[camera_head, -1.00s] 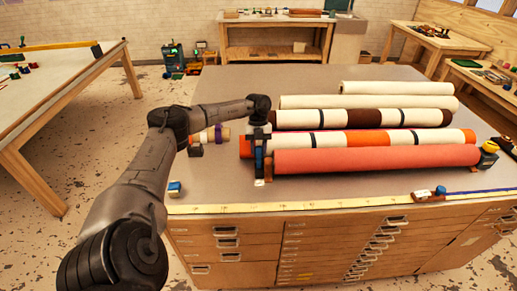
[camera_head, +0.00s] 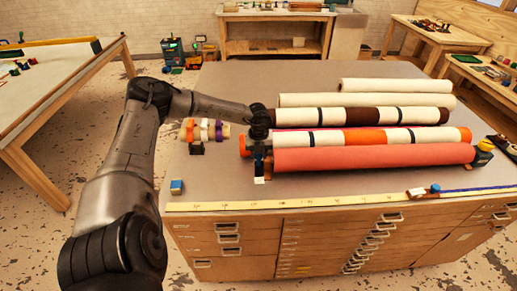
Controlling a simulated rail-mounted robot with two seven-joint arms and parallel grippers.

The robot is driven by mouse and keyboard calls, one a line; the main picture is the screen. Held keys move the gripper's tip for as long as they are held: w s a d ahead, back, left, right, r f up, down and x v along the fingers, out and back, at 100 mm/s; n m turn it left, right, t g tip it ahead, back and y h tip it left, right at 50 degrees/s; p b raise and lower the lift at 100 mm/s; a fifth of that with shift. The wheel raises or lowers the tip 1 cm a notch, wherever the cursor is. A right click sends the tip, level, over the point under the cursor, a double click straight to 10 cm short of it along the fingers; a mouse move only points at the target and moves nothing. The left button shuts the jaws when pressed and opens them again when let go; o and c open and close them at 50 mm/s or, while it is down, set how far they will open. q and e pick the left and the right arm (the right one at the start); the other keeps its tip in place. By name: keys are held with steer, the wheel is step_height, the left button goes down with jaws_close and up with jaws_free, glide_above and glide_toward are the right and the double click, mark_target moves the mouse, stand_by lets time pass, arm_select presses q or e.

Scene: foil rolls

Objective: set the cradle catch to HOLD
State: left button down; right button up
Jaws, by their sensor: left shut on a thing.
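A long coral-red roll (camera_head: 375,157) lies across the front of the grey-topped bench, resting on a cradle. My left gripper (camera_head: 259,165) points down at the roll's left end. It is shut on a small part there, apparently the cradle catch, which the gripper mostly hides. A small white piece (camera_head: 259,180) shows just below the fingers. I cannot read any HOLD mark or the catch's setting. My right gripper is not in view.
Several cream, brown and orange banded rolls (camera_head: 362,116) lie behind the red one. Small banded rolls (camera_head: 205,130) and a dark block (camera_head: 196,148) stand to the left. A blue block (camera_head: 177,186) sits near the front-left corner. A yellow measuring strip (camera_head: 300,204) runs along the front edge.

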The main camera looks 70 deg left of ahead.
arm_select(q)
steer(key=shift+s+d+f+y+b, duration=0.2)
steer(key=shift+d+y+b, duration=0.4)
steer(key=shift+y+b, duration=0.3)
steer(key=shift+d, duration=0.1)
steer(key=c, duration=0.8)
jaws_free()
steer(key=shift+o, duration=0.2)
steer(key=shift+r, duration=0.1)
